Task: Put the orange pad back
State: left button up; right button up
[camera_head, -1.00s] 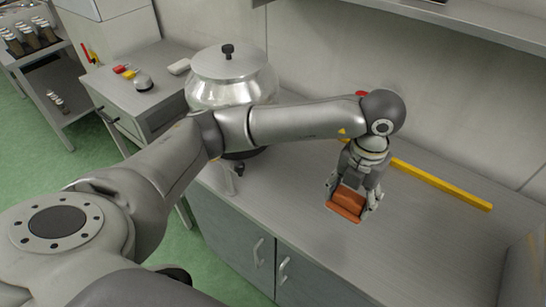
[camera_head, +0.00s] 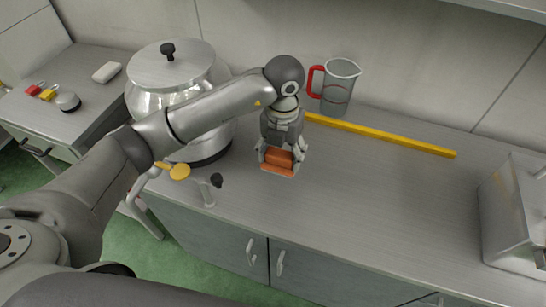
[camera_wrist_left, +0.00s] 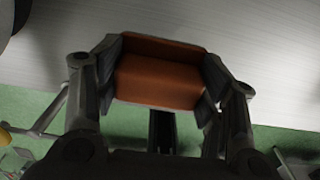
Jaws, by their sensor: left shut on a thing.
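The orange pad (camera_head: 279,158) is held between the fingers of my left gripper (camera_head: 281,157), over the front part of the grey counter. In the left wrist view the orange pad (camera_wrist_left: 160,77) fills the space between both fingers of the left gripper (camera_wrist_left: 160,85), which press on its two sides. A wider flat orange part shows along one edge of it. I cannot tell whether the pad touches the counter. My right gripper is not in view.
A steel box (camera_head: 512,212) stands at right. The counter (camera_head: 390,200) between is clear.

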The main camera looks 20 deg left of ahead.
aim_at(275, 155)
pick_arm(q)
jog(key=f, duration=0.1)
jog(key=w+a+f, duration=0.2)
jog(key=f, duration=0.1)
jog(key=shift+w+p, duration=0.1)
jog(key=shift+p, duration=0.3)
jog(key=shift+w+a+f, duration=0.25)
jog(key=shift+a+f, duration=0.05)
jog(key=shift+f, duration=0.15)
notch_tip(275, 155, down, 2)
jog(key=shift+f+p, duration=0.1)
jog(key=shift+p, duration=0.8)
jog(key=shift+w+f, duration=0.1)
jog(key=shift+f, duration=0.6)
jog(key=o, duration=0.9)
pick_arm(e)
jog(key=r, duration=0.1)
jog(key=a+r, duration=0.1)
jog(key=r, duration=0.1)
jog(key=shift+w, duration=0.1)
